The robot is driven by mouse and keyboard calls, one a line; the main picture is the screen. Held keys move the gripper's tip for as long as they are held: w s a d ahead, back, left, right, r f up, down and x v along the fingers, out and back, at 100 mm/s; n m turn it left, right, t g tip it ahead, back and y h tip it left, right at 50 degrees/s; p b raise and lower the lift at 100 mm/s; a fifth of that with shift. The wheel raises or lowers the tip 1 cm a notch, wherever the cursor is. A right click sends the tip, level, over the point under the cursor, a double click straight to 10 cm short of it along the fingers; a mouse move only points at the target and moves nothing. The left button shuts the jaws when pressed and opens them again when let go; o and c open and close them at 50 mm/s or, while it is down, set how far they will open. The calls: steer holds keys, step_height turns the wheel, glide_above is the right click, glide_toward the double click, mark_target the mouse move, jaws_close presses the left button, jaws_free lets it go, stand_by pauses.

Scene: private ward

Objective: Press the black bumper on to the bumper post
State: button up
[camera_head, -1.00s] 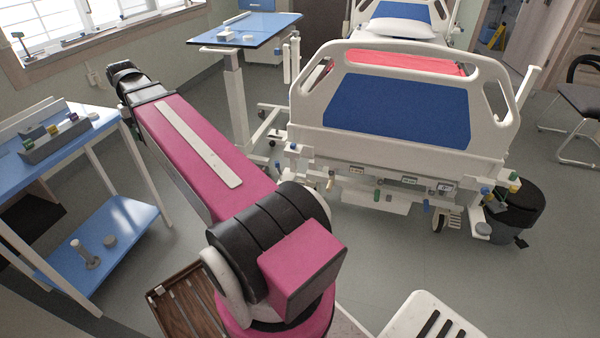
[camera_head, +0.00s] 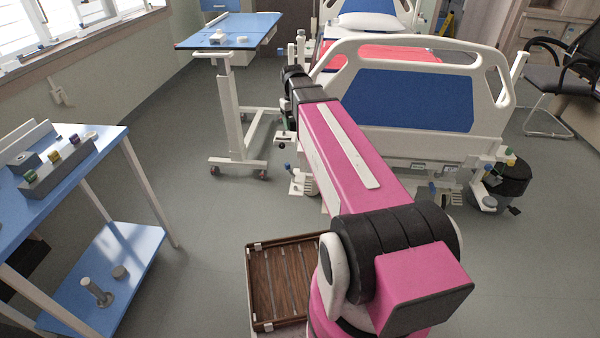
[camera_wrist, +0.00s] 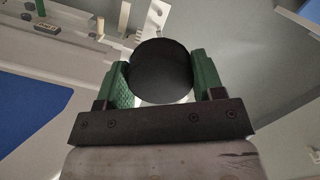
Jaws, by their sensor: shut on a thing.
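In the wrist view my gripper (camera_wrist: 163,80) has its two green fingers on either side of the black bumper (camera_wrist: 162,72), a dark round disc seen face on. The fingers are shut on it, and it is held off the floor. In the head view the gripper end is at the left corner of the bed's foot end, mostly hidden by my arm. Beyond the bumper in the wrist view, a white fitting (camera_wrist: 156,16) on the bed frame shows at the top. I cannot tell whether it is the bumper post; the bumper covers what lies behind it.
The bed's foot panel (camera_head: 470,62) stands to the right of my arm. A blue-topped overbed table (camera_head: 232,30) stands to its left. A blue two-shelf trolley (camera_head: 95,165) is at the near left. The floor between trolley and overbed table is clear.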

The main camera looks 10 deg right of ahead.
steer(key=w+f+n, duration=0.3)
steer(key=f, duration=1.2)
steer(key=w+f+n, duration=0.3)
steer(key=f, duration=1.2)
steer(key=shift+d+n+h, duration=0.3)
steer(key=shift+d, duration=0.1)
glide_above(296, 190)
steer(key=shift+w+f, duration=0.2)
steer(key=shift+f, duration=2.55)
steer(key=shift+f, duration=1.65)
steer(key=o, duration=1.1)
